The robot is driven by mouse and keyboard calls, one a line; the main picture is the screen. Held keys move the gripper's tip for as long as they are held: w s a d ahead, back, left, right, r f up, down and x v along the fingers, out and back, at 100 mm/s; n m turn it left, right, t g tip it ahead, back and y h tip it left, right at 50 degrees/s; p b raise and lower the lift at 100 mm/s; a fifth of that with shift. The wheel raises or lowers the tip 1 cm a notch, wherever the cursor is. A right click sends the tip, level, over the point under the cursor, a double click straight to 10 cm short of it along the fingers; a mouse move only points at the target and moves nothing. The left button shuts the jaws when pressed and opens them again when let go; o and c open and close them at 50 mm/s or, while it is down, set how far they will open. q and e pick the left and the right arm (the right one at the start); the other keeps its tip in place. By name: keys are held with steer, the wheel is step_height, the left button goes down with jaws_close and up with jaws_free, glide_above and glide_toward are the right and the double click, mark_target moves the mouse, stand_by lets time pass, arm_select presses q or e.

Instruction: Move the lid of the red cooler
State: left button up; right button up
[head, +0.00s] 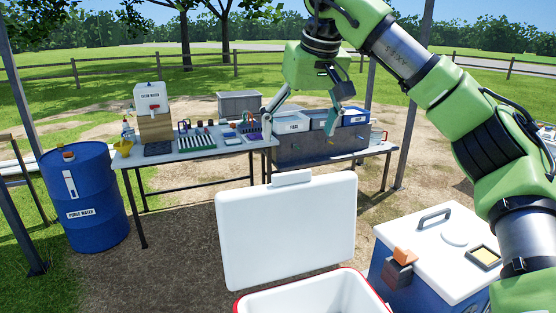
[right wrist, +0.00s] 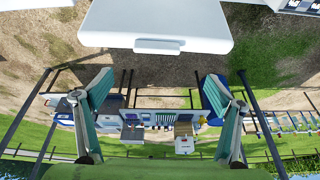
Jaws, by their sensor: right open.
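The red cooler (head: 238,304) is at the bottom of the head view, mostly cut off. Only its red rim and white inside show. Its white lid (head: 285,235) stands upright at the far side of the opening, with a white grip tab (head: 292,178) on its top edge. In the right wrist view the lid (right wrist: 155,22) and its tab (right wrist: 158,46) fill the top middle. My right gripper (head: 302,118) is open and empty, above and beyond the lid, apart from it. Its two spread fingers also show in the wrist view (right wrist: 158,88). My left gripper is out of view.
A blue cooler (head: 408,290) with a closed white lid stands close on the right. Behind are a sampling table (head: 205,155) with bottles and tools, and a grey bench (head: 310,152) with bins. A blue drum (head: 88,195) stands left. Bare ground lies between.

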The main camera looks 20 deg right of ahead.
steer(key=p, duration=0.1)
glide_toward(293, 172)
steer(key=f, duration=0.1)
steer(key=p+x, duration=0.2)
steer(key=x, duration=0.5)
steer(key=shift+w, duration=0.15)
steer(key=shift+w+f, duration=0.1)
steer(key=shift+f, duration=0.2)
steer(key=shift+w+f, duration=0.1)
steer(key=shift+f, duration=0.3)
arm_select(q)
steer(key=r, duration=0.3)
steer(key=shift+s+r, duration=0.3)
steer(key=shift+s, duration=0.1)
arm_select(e)
steer(key=shift+w+f, duration=0.1)
